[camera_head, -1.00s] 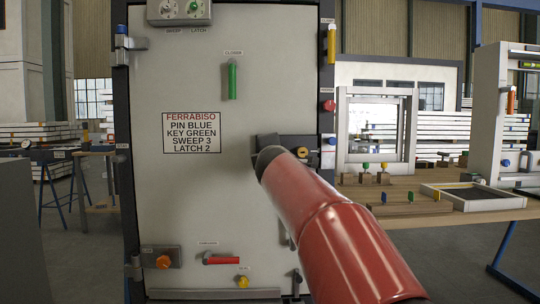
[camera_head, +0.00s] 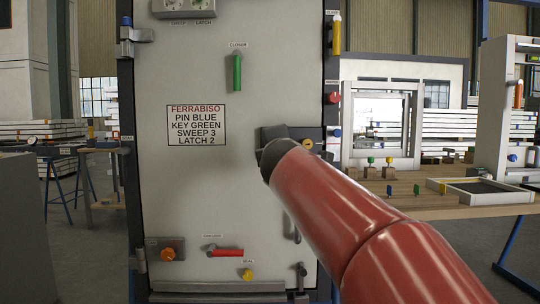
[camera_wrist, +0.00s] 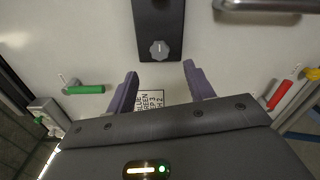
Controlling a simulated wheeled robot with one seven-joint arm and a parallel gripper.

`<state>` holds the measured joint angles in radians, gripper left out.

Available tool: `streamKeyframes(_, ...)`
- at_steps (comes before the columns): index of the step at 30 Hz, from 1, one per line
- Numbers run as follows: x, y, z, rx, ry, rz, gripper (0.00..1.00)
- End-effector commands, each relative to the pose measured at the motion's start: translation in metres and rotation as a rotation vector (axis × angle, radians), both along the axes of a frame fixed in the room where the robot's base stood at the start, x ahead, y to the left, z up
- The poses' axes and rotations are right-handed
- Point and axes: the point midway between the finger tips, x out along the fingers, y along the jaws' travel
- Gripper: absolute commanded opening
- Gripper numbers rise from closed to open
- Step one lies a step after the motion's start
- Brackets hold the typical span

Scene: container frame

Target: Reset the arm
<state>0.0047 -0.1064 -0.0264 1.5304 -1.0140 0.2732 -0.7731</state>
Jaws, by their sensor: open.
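My red arm (camera_head: 345,205) reaches from the lower right of the head view toward the pale cabinet door (camera_head: 190,205). Its dark far end overlaps a dark lock plate (camera_head: 312,134); my gripper's jaws are hidden there. In the wrist view my gripper (camera_wrist: 160,70) is open, with two purple fingers apart and nothing between them. A dark plate with a grey knob (camera_wrist: 160,50) lies beyond the fingertips. The door's placard (camera_wrist: 149,98) shows partly between the fingers. Contact with the door cannot be told.
A wooden bench (camera_head: 420,207) with small parts and a tray (camera_head: 487,192) stands to the right. Another table stands at the left.

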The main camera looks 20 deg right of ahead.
Motion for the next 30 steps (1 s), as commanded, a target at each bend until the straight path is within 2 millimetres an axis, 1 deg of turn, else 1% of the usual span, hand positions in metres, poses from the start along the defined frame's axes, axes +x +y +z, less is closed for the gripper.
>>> streamKeyframes(3, 0.000, 0.000, 0.000, 0.003, 0.000, 0.000, 0.53)
streamKeyframes(5, -0.004, -0.001, -0.002, 0.028, 0.006, -0.006, 0.53)
streamKeyframes(8, -0.025, -0.004, -0.019, 0.169, 0.040, -0.035, 0.53)
streamKeyframes(11, -0.066, -0.007, -0.057, 0.437, 0.111, -0.103, 0.53)
streamKeyframes(12, -0.086, -0.006, -0.079, 0.562, 0.147, -0.142, 0.53)
streamKeyframes(14, -0.118, -0.002, -0.112, 0.745, 0.203, -0.209, 0.53)
streamKeyframes(15, -0.139, 0.002, -0.135, 0.860, 0.240, -0.256, 0.53)
streamKeyframes(17, -0.171, 0.009, -0.168, 1.021, 0.296, -0.331, 0.53)
streamKeyframes(18, -0.192, 0.016, -0.188, 1.118, 0.333, -0.384, 0.53)
streamKeyframes(20, -0.221, 0.025, -0.217, 1.251, 0.384, -0.461, 0.53)
streamKeyframes(21, -0.240, 0.032, -0.234, 1.328, 0.414, -0.511, 0.53)
streamKeyframes(24, -0.278, 0.047, -0.269, 1.479, 0.480, -0.624, 0.53)
streamKeyframes(25, -0.286, 0.051, -0.277, 1.513, 0.496, -0.651, 0.53)
streamKeyframes(27, -0.302, 0.058, -0.291, 1.575, 0.524, -0.702, 0.53)
streamKeyframes(30, -0.314, 0.064, -0.302, 1.620, 0.546, -0.744, 0.53)
